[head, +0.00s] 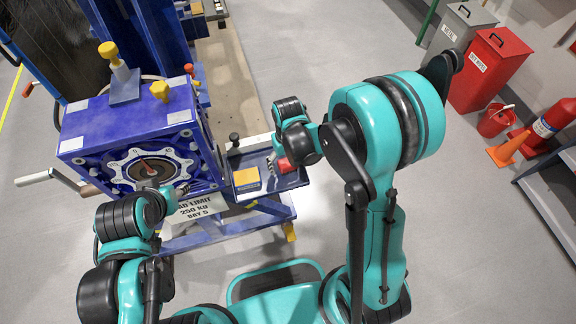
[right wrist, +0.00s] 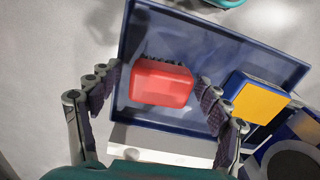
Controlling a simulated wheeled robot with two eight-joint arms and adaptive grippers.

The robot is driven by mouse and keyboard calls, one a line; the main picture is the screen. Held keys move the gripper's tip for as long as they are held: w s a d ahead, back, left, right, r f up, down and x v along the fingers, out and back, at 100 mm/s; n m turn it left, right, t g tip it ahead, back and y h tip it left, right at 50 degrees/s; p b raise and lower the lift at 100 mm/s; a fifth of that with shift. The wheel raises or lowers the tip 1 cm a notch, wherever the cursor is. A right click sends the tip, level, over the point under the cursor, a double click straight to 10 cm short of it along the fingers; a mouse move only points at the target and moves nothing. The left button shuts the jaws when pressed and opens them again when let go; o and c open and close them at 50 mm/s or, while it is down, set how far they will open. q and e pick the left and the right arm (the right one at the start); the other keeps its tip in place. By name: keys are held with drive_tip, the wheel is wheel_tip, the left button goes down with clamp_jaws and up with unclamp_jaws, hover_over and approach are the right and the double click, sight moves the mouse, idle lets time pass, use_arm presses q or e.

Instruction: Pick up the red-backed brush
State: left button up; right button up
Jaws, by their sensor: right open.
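The red-backed brush (right wrist: 160,82) lies in a dark blue tray (right wrist: 205,40), with dark bristles showing along its upper edge in the right wrist view. My right gripper (right wrist: 158,84) is open, one finger on each side of the brush with visible gaps. Whether the fingertips are down at brush height is unclear. In the head view, the brush (head: 285,165) is partly hidden by my right gripper (head: 274,163). My left gripper (head: 181,190) is in front of the blue jig's round face; its jaw opening is too small to judge.
A yellow-topped blue block (right wrist: 260,95) sits to the right of the brush in the tray. The blue jig box (head: 130,125) with its dial stands left of the tray.

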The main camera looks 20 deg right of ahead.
sight(288, 165)
drive_tip(key=c, duration=1.3)
drive_tip(key=shift+o, duration=0.2)
drive_tip(key=shift+r, duration=0.1)
drive_tip(key=shift+r+p, duration=0.3)
drive_tip(key=shift+r, duration=0.25)
drive_tip(key=r+p, duration=0.1)
drive_tip(key=r, duration=0.1)
drive_tip(key=s+r+p, duration=0.1)
drive_tip(key=r, duration=0.1)
drive_tip(key=shift+s+a, duration=0.1)
drive_tip(key=shift+a, duration=0.1)
drive_tip(key=s+a+r+p, duration=0.2)
drive_tip(key=s+r, duration=0.3)
drive_tip(key=s, duration=0.5)
drive_tip(key=shift+a+r+p, duration=0.35)
drive_tip(key=shift+r+p, duration=0.05)
drive_tip(key=shift+p, duration=0.15)
